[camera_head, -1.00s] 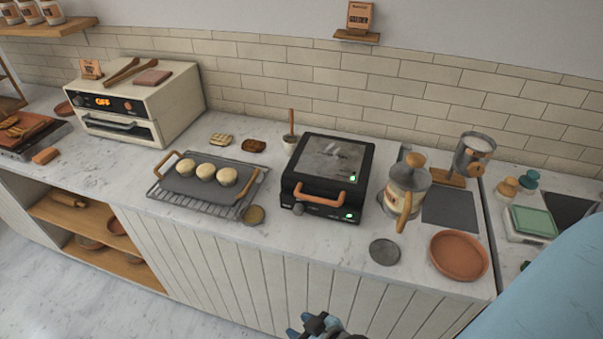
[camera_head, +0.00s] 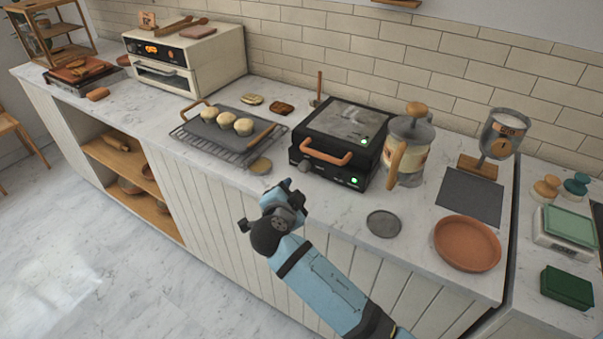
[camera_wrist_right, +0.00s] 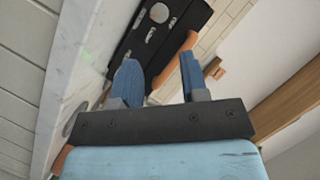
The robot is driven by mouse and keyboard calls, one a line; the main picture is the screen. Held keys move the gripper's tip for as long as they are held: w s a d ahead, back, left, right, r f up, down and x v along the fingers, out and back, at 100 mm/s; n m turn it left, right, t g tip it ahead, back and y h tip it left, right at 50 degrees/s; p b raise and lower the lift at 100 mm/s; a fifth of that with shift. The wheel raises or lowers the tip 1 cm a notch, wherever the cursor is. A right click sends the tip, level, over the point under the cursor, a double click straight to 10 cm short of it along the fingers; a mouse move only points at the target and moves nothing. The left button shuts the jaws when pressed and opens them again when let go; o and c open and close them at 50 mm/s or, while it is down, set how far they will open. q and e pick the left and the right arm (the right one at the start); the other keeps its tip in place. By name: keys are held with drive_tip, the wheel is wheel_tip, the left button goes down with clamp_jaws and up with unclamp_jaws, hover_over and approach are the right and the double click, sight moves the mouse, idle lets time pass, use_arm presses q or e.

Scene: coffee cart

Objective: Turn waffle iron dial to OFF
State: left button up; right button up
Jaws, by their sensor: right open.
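The black waffle iron (camera_head: 374,157) stands on the marble counter, with a copper-coloured handle (camera_head: 326,157) and a lit green light on its front. Its small dial (camera_head: 304,165) is low on the left of the front face. In the right wrist view the dark front panel (camera_wrist_right: 175,22) is tilted at the top, with a pale round knob (camera_wrist_right: 159,12) on it. My right gripper (camera_head: 284,187) is open and empty, in front of the counter edge, below and left of the dial, apart from it. Its two blue fingers (camera_wrist_right: 160,65) point toward the panel. My left gripper is out of view.
A wire rack (camera_head: 205,144) with a tray of round buns is left of the waffle iron. A French press (camera_head: 409,150) stands close on the right, with a grey disc (camera_head: 384,223) and terracotta plate (camera_head: 467,243) nearby.

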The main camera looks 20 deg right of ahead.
sight(302, 170)
drive_tip(key=p+x, duration=0.1)
drive_tip(key=x, duration=1.1)
drive_tip(key=shift+f, duration=0.1)
drive_tip(key=c, duration=0.7)
